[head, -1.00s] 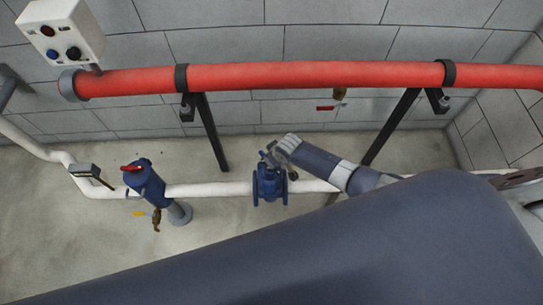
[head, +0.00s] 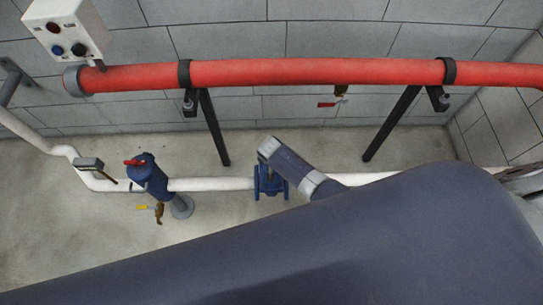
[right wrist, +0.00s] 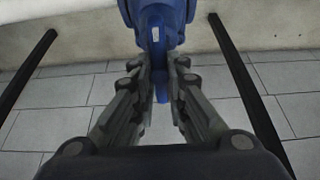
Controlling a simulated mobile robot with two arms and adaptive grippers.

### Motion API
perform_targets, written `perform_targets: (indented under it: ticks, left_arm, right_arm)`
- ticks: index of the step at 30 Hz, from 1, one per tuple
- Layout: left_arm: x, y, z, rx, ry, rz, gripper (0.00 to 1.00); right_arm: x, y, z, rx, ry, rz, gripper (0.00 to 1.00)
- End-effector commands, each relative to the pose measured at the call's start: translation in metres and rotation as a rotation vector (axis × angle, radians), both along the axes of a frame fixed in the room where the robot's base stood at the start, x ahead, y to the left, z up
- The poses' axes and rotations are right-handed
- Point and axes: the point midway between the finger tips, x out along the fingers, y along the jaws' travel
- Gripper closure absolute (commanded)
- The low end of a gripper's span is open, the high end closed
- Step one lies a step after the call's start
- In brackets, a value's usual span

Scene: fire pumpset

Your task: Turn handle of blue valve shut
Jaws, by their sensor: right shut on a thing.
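The blue valve (head: 270,183) sits on the white pipe in the head view, its upper part hidden by my right arm's end. In the right wrist view the blue valve body (right wrist: 158,22) is at the top middle, with a blue handle (right wrist: 160,86) reaching down from it. My right gripper (right wrist: 160,72) is shut on this handle, with one finger on each side. The gripper's fingers are hidden in the head view. My left gripper is not in view.
A red pipe (head: 320,72) runs along the block wall above the white pipe (head: 225,184), on black brackets. A blue fitting with a red lever (head: 148,175) stands left of the valve. A white control box (head: 65,28) is at upper left.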

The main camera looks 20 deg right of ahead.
Motion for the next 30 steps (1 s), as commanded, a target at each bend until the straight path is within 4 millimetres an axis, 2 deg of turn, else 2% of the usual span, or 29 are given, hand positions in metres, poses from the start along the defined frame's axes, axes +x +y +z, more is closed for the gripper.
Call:
perform_targets:
  ticks: [13, 14, 15, 16, 30]
  left_arm:
    - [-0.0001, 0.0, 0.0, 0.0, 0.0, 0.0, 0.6]
    - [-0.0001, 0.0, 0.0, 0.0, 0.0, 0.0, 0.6]
    - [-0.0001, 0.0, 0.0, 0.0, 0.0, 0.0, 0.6]
    - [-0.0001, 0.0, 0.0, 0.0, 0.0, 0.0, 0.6]
    - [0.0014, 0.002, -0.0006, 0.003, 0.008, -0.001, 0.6]
  right_arm:
    - [-0.0021, -0.0001, -0.0015, 0.002, 0.006, -0.014, 1.0]
    - [-0.0021, -0.0001, -0.0015, 0.002, 0.006, -0.014, 0.8]
    - [-0.002, -0.0001, -0.0014, 0.003, 0.006, -0.013, 0.71]
    - [-0.0018, -0.0001, -0.0013, 0.002, 0.005, -0.013, 0.67]
    - [-0.002, 0.0007, 0.004, 0.002, 0.0, -0.009, 0.67]
